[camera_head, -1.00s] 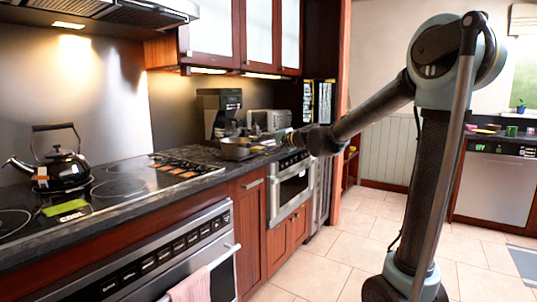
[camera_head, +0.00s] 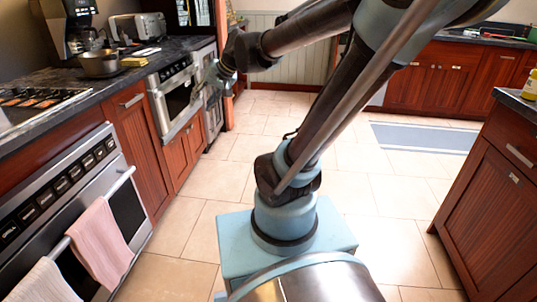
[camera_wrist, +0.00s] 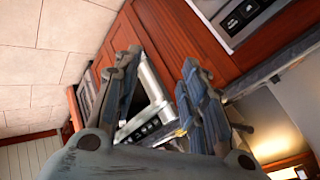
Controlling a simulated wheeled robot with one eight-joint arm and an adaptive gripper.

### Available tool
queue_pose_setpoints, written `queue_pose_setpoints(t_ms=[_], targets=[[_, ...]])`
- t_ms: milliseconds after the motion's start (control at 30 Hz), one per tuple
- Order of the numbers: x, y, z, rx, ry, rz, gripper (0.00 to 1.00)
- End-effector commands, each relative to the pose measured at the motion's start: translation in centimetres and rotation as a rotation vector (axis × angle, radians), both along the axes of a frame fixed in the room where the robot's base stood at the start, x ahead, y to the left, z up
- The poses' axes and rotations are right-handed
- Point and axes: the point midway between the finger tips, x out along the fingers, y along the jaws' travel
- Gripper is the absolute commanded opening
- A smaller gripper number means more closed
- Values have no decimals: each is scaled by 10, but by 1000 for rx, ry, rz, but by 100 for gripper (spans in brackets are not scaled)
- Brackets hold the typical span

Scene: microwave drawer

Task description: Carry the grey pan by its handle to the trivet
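The grey pan (camera_head: 100,63) stands upright on the dark counter at the upper left of the head view. Its handle cannot be made out. A small flat yellowish thing (camera_head: 134,62) lies just right of the pan; I cannot tell whether it is the trivet. My gripper (camera_head: 219,78) is out over the floor in front of the counter, right of the pan and apart from it. In the wrist view my gripper (camera_wrist: 160,63) has its two fingers spread with nothing held between them. I cannot make out the pan in the wrist view.
A coffee maker (camera_head: 68,25) and a toaster (camera_head: 138,27) stand behind the pan. A cooktop (camera_head: 38,102) lies left of it. Towels (camera_head: 98,235) hang on the oven handle. A cabinet (camera_head: 495,190) stands at the right. The tiled floor between is open.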

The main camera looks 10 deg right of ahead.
Motion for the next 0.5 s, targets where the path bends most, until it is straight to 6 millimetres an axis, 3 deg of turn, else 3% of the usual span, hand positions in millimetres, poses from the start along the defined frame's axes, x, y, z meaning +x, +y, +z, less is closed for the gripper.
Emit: queue_pose_setpoints(t_ms=[33,300,500], targets=[[-16,-18,-14,-51,12,-2,39],[-102,-111,-86,-346,115,4,39],[-155,-162,-125,-512,205,-4,39]])
